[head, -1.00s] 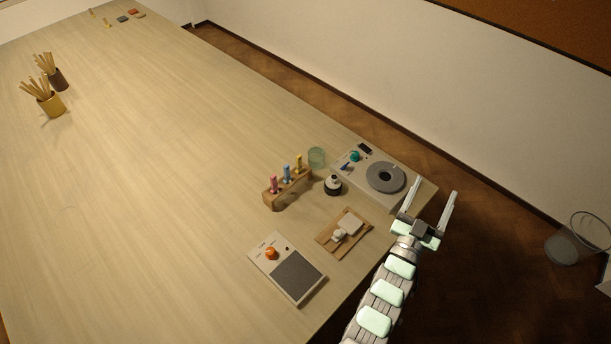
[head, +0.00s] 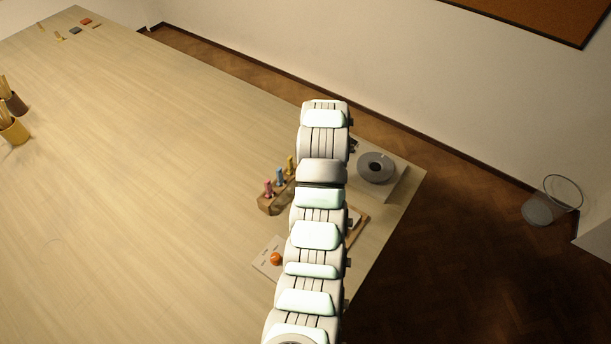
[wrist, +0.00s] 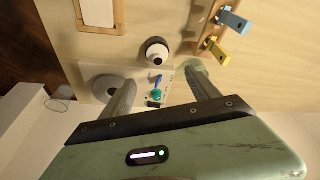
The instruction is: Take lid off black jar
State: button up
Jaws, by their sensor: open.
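In the head view the jar is hidden behind my arm. My gripper (wrist: 161,78) is open and empty in the wrist view. Its fingers are spread wide, and the jar appears just beyond the fingertips, roughly between them. I see no contact with it. In the head view my arm covers the middle of the work area and my gripper cannot be made out.
A device with a grey disc (head: 375,167) stands by the table's right edge; its teal knob (wrist: 155,94) shows between my fingers. A wooden rack with pink, blue and yellow pegs (head: 272,203) is left of my arm. A wooden board (wrist: 83,28) lies near the jar.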

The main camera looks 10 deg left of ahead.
jog(key=x, duration=0.2)
jog(key=s+x, duration=0.1)
jog(key=x, duration=0.1)
jog(key=shift+w+a+f+p, duration=0.1)
jog(key=shift+a+f+p, duration=0.05)
jog(key=shift+f+p, duration=0.25)
jog(key=shift+d+p+x, duration=0.2)
jog(key=shift+p+x, duration=0.3)
jog(key=shift+x, duration=2.35)
jog(key=shift+c, duration=0.4)
jog(key=c, duration=1.3)
